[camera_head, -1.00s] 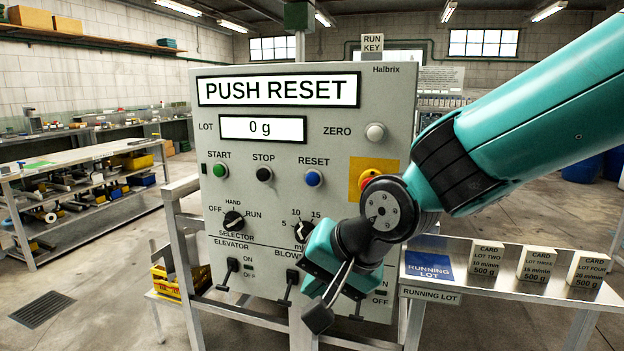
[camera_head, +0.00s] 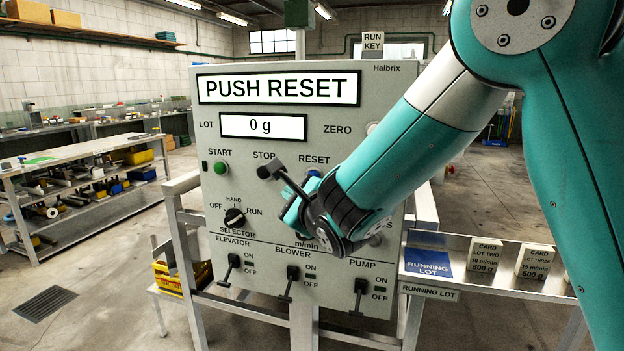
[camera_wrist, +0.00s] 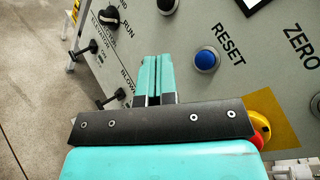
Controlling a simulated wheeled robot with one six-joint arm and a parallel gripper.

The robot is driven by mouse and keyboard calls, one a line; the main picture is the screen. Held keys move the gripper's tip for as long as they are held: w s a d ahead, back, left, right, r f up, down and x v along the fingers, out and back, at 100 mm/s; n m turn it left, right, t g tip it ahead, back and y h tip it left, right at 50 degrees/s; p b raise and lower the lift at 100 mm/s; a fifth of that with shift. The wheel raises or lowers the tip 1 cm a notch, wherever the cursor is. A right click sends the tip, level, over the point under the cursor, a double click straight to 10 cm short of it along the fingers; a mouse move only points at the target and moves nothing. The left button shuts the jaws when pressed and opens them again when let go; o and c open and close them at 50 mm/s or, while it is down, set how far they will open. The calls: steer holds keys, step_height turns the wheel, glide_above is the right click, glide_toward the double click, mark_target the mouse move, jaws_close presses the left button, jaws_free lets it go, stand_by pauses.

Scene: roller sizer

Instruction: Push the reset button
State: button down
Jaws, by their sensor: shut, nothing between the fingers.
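The blue reset button (camera_head: 314,173) sits under the RESET label on the grey control panel (camera_head: 230,270). In the wrist view the reset button (camera_wrist: 207,61) shows whole, to the right of my fingertips. My gripper (camera_head: 289,211) is in front of the panel, left of and below the button in the head view. In the wrist view my gripper (camera_wrist: 152,60) has its two teal fingers together, with nothing between them. The fingertips are off the button; their gap to the panel is unclear. The display (camera_head: 278,89) reads PUSH RESET.
The green start button (camera_head: 221,168) and selector knob (camera_head: 235,218) are left of my gripper. Blower (camera_head: 290,283) and pump (camera_head: 359,296) levers stick out below. A red button (camera_wrist: 262,128) on yellow shows in the wrist view. A card shelf (camera_head: 480,284) stands right.

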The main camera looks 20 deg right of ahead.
steer(key=w+d+p, duration=0.5)
steer(key=w, duration=0.2)
stand_by(0.4)
steer(key=shift+w+d, duration=0.15)
steer(key=shift+d, duration=0.05)
stand_by(1.8)
steer(key=shift+w+d, duration=0.2)
steer(key=shift+w, duration=0.05)
steer(key=shift+w+d, duration=0.3)
steer(key=shift+w, duration=0.1)
stand_by(0.8)
steer(key=shift+s+a, duration=0.1)
steer(key=shift+a, duration=0.05)
steer(key=shift+s+a, duration=0.4)
steer(key=shift+s, duration=0.25)
